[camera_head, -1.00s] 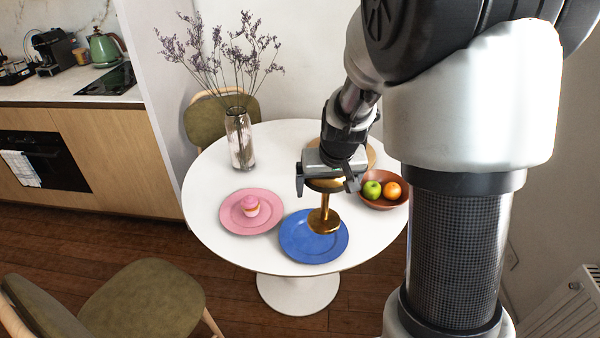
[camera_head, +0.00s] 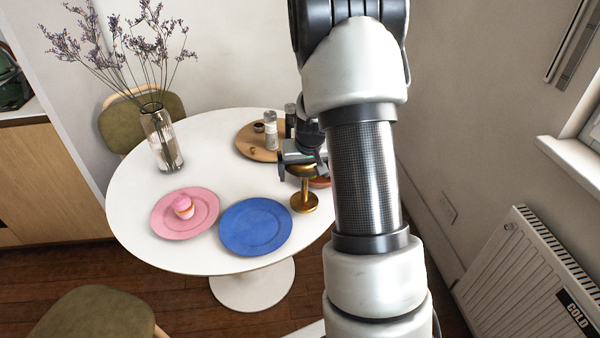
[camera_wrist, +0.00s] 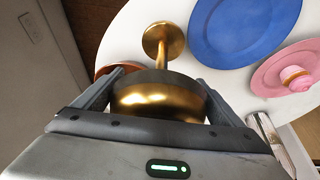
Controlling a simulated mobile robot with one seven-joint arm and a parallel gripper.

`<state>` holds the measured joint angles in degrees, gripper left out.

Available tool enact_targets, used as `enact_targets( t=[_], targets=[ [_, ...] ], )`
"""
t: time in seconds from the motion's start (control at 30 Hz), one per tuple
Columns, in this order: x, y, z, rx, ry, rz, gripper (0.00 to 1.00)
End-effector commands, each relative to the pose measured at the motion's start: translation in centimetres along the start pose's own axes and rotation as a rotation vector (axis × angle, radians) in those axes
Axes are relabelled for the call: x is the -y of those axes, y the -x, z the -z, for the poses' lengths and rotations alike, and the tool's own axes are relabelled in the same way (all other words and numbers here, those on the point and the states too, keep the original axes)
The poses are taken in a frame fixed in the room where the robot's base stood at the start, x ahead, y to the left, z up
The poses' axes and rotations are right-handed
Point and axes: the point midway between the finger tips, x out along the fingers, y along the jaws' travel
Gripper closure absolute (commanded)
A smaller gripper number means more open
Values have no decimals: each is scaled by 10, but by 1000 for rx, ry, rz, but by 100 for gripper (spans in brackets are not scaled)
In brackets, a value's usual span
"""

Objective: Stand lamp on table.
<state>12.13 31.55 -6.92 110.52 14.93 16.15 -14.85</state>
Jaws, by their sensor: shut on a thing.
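A small gold lamp has a round foot, a thin stem and a wide dome-shaped shade. In the head view the lamp (camera_head: 304,202) is upright over the right part of the white round table (camera_head: 135,225), right of the blue plate. My gripper (camera_head: 303,168) is at the lamp's top, partly behind my arm. In the wrist view my gripper (camera_wrist: 160,85) has a finger on each side of the lamp's shade (camera_wrist: 160,100). The foot shows beyond it. I cannot tell whether the foot touches the tabletop.
A blue plate (camera_head: 256,227) and a pink plate (camera_head: 170,226) with a cupcake (camera_head: 184,207) lie left of the lamp. A reddish bowl (camera_head: 320,183) is mostly hidden behind my arm. A wooden board (camera_head: 250,149) with shakers and a glass flower vase (camera_head: 160,140) stand farther back.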

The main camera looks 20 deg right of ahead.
Motion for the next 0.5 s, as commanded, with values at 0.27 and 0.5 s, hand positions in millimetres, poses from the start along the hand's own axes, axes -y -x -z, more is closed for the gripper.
enact_targets(
  t=[0.27, 0.5],
  targets=[
    [0, -20, 3, -7, -1, -1, 72],
    [0, -33, 34, -7, 1, -1, 72]
  ],
)
